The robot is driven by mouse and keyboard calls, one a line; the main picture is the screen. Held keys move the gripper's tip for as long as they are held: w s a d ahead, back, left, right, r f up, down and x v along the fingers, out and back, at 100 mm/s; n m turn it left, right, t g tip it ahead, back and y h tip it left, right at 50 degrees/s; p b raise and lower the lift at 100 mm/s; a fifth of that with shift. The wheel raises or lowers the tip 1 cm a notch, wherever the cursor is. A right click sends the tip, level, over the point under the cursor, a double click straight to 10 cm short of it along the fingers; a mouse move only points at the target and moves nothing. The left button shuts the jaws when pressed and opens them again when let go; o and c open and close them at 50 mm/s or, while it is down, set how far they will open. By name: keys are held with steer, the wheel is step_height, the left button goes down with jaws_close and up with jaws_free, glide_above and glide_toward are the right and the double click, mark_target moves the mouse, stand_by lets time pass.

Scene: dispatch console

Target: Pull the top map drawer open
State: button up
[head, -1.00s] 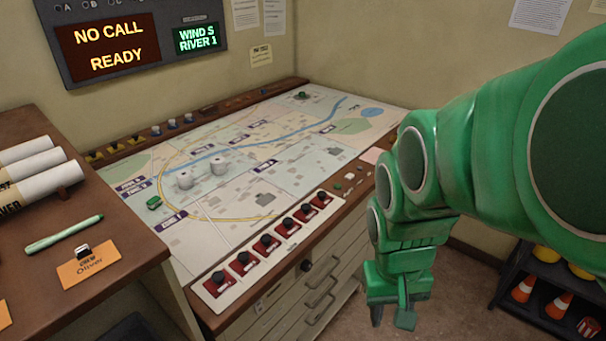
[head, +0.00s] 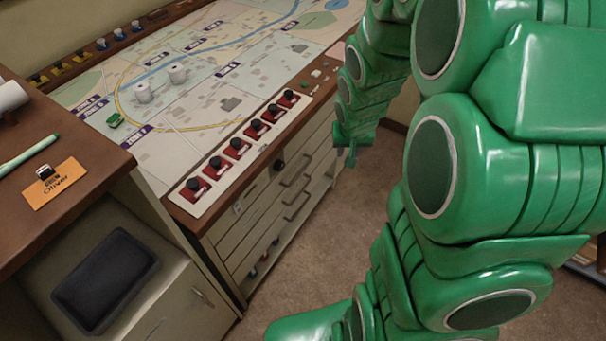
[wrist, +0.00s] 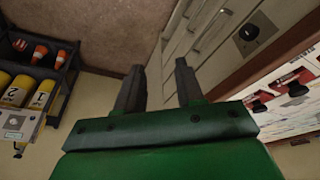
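The map console has a front of pale drawers below its wooden edge. The top map drawer (head: 263,190), with a bar handle (head: 297,169), looks shut in the head view. My gripper (head: 346,151) hangs beside the far right end of the console front, apart from the handles. In the wrist view my gripper (wrist: 157,75) has its two dark fingers apart with nothing between them. Drawer handles (wrist: 194,18) show at the upper right there, beyond the right finger and not touched.
A black round knob (head: 279,165) sits on the console front, and red switches (head: 237,145) line its top edge. A wooden desk with a black tray (head: 104,280) below stands at left. Bare floor (head: 340,230) lies before the drawers. A dark shelf (wrist: 35,70) holds cones and cylinders.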

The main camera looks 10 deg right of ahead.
steer(key=w+f+m+t+y, duration=0.1)
steer(key=w+f+t+y, duration=0.15)
steer(key=w+f, duration=0.8)
steer(key=a+f+m+t+y, duration=0.25)
steer(key=f+m+t, duration=0.2)
steer(key=f, duration=0.45)
steer(key=a+f+m+t+y, duration=0.25)
steer(key=f+m+t, duration=0.2)
steer(key=f, duration=0.45)
steer(key=x, duration=0.7)
steer(key=shift+a, duration=0.3)
steer(key=shift+h, duration=0.25)
jaws_close()
